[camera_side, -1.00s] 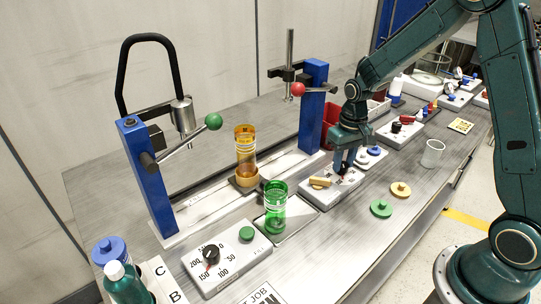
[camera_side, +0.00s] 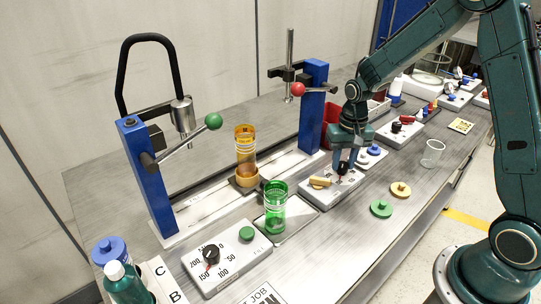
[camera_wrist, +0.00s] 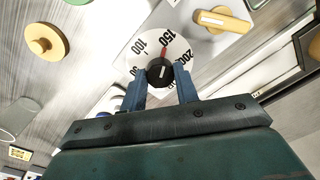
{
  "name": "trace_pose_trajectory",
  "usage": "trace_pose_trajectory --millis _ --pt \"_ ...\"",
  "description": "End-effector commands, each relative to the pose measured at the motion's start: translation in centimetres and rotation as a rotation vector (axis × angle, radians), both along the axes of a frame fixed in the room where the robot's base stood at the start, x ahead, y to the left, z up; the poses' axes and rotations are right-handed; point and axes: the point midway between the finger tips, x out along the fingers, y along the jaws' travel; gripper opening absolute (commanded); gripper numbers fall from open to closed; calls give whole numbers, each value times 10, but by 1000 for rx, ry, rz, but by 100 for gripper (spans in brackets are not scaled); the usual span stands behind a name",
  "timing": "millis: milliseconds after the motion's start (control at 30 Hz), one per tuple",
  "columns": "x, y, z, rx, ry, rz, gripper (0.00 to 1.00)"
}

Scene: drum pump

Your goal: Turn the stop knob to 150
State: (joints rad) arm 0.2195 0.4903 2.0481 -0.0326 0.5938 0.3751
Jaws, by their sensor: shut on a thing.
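The black knob (camera_wrist: 160,72) with a red pointer sits on a white dial (camera_wrist: 138,56) marked with numbers including 100, 150 and 200. In the wrist view the red pointer is at or very near the 150 mark. My gripper (camera_wrist: 160,88) is shut on this knob, with a blue finger on either side. In the side view my gripper (camera_side: 343,166) is down over the grey-white box (camera_side: 325,196) holding the knob and a yellow selector handle (camera_side: 319,182). The dial numbers are too small to read there, and my fingers hide part of the dial.
A second box (camera_side: 222,278) with a similar knob (camera_side: 211,254) and green button stands front left. A green tumbler (camera_side: 276,208) and amber cylinder (camera_side: 246,152) stand left of my gripper. Green (camera_side: 381,209) and yellow (camera_side: 400,190) discs lie on the bench to the right.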

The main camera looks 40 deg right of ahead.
Motion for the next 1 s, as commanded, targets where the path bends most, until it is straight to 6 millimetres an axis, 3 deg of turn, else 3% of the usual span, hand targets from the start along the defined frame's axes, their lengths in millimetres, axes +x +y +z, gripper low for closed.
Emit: trace_pose_trajectory --millis 33,100,133,667,1000 --pt "2 0 1 -2 -6 1 36" --pt "2 0 1 -1 -5 1 50" --pt "1 0 1 -1 -5 1 52" --pt "1 -1 10 -1 -3 1 52" --pt "0 -2 55 -2 -7 1 52"
